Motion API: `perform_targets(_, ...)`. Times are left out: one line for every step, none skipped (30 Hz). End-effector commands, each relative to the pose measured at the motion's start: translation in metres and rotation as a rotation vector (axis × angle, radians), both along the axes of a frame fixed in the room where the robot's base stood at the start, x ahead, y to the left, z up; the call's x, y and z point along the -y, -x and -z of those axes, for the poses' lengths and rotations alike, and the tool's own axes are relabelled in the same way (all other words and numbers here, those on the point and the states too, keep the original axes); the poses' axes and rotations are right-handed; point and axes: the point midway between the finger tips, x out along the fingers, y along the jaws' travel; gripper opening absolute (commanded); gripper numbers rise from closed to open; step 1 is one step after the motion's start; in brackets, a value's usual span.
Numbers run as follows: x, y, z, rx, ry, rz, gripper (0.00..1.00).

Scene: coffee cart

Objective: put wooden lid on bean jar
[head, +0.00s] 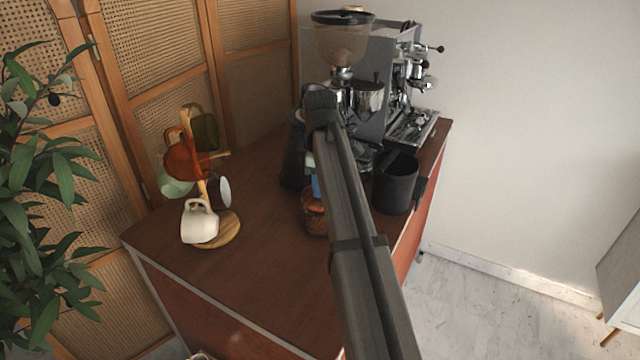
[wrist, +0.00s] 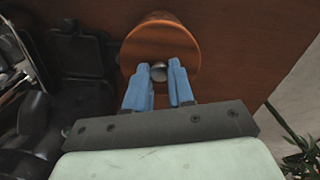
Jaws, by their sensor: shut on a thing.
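The round wooden lid (wrist: 160,38) has a small metal knob (wrist: 158,72) in the wrist view. My gripper (wrist: 160,78) has blue fingers shut on this knob. In the head view, my blue gripper fingers (head: 316,186) show just left of my arm, above the brown bean jar (head: 314,222). The lid is directly over or on the jar. My arm hides part of this spot, so I cannot tell whether the lid touches the rim all round.
A wooden mug tree (head: 229,232) with several mugs stands to the left. A coffee grinder (head: 342,45) and an espresso machine (head: 400,90) stand at the back. A black bin (head: 397,185) is to the right of my arm. The cart top (head: 255,285) is clear at the front.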

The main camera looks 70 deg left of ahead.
Motion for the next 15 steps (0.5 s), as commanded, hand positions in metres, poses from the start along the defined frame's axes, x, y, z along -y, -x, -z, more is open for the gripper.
perform_targets(0.0000, 0.0000, -0.0001, 0.000, 0.000, 0.000, 0.00)
perform_targets(0.0000, 0.0000, -0.0001, 0.000, 0.000, 0.000, 0.00)
perform_targets(0.0000, 0.0000, 0.0000, 0.000, 0.000, 0.000, 0.00)
perform_targets(0.0000, -0.0001, 0.0002, 0.000, 0.000, 0.000, 0.00)
perform_targets(0.0000, 0.0000, 0.0003, 0.000, 0.000, 0.000, 0.00)
perform_targets(0.0000, 0.0000, 0.0003, 0.000, 0.000, 0.000, 0.00)
perform_targets(0.0000, 0.0000, 0.0003, 0.000, 0.000, 0.000, 0.00)
perform_targets(0.0000, 0.0000, 0.0003, 0.000, 0.000, 0.000, 0.00)
perform_targets(0.0000, -0.0001, 0.0003, 0.000, 0.000, 0.000, 0.00)
perform_targets(0.0000, -0.0001, 0.0003, 0.000, 0.000, 0.000, 0.00)
perform_targets(0.0000, -0.0001, 0.0003, 0.000, 0.000, 0.000, 0.00)
perform_targets(0.0000, 0.0000, 0.0003, 0.000, 0.000, 0.000, 0.00)
perform_targets(0.0000, 0.0000, 0.0003, 0.000, 0.000, 0.000, 0.00)
perform_targets(0.0000, 0.0000, 0.0002, 0.000, 0.000, 0.000, 0.24)
perform_targets(0.0000, 0.0000, 0.0002, 0.000, 0.000, 0.000, 0.28)
